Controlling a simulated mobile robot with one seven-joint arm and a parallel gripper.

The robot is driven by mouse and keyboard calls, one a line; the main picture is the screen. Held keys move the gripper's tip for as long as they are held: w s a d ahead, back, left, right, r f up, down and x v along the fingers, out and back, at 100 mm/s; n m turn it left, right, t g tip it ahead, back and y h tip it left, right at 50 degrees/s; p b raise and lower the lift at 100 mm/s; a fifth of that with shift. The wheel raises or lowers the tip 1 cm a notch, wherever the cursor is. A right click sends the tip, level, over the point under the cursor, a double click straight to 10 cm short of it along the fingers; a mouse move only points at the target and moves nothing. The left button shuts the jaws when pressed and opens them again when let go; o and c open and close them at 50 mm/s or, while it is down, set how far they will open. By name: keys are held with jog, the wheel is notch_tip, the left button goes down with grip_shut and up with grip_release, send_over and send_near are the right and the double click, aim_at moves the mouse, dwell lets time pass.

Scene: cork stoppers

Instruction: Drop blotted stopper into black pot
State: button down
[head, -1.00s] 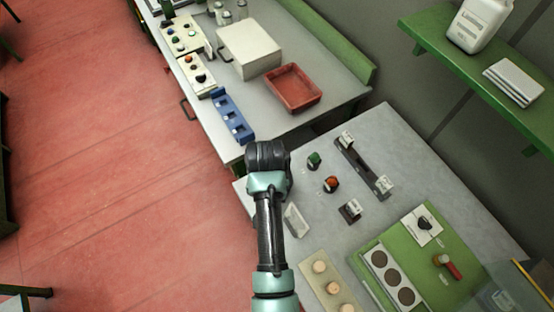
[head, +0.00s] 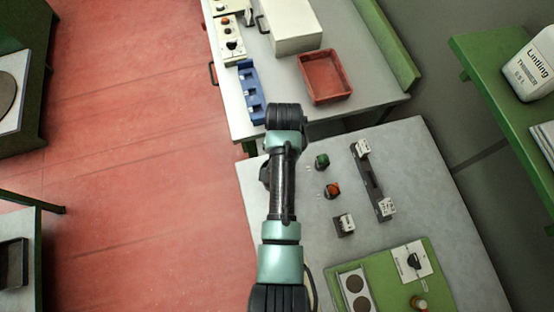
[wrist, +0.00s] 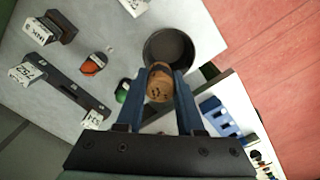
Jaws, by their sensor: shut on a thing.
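My gripper (wrist: 159,88) is shut on a brown cork stopper with dark blots on its end (wrist: 159,90), held between its two blue fingers. In the wrist view the round black pot (wrist: 168,45) stands open on the grey table, just beyond the fingertips. The stopper overlaps the pot's near rim in that view; its height above the pot is unclear. The pot looks empty inside. In the head view my arm hides the fingers and the stopper. A dark shape shows just left of the arm there, and I cannot tell if it is the pot.
A green knob (head: 321,160), an orange knob (head: 332,190) and a dark rack with white labels (head: 373,182) stand right of my arm. A green board (head: 437,270) lies nearer. A red tray (head: 325,78) and a blue rack (head: 250,92) are on the farther bench.

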jog(key=shift+f+b, duration=1.5)
jog(key=shift+f, duration=0.45)
jog(key=shift+c, duration=2.2)
grip_release()
jog(key=shift+r, duration=0.15)
notch_tip(320, 180, up, 12)
jog(key=shift+f, duration=0.25)
jog(key=shift+r+p, duration=0.5)
jog(key=shift+r, duration=0.2)
jog(key=shift+w, duration=0.15)
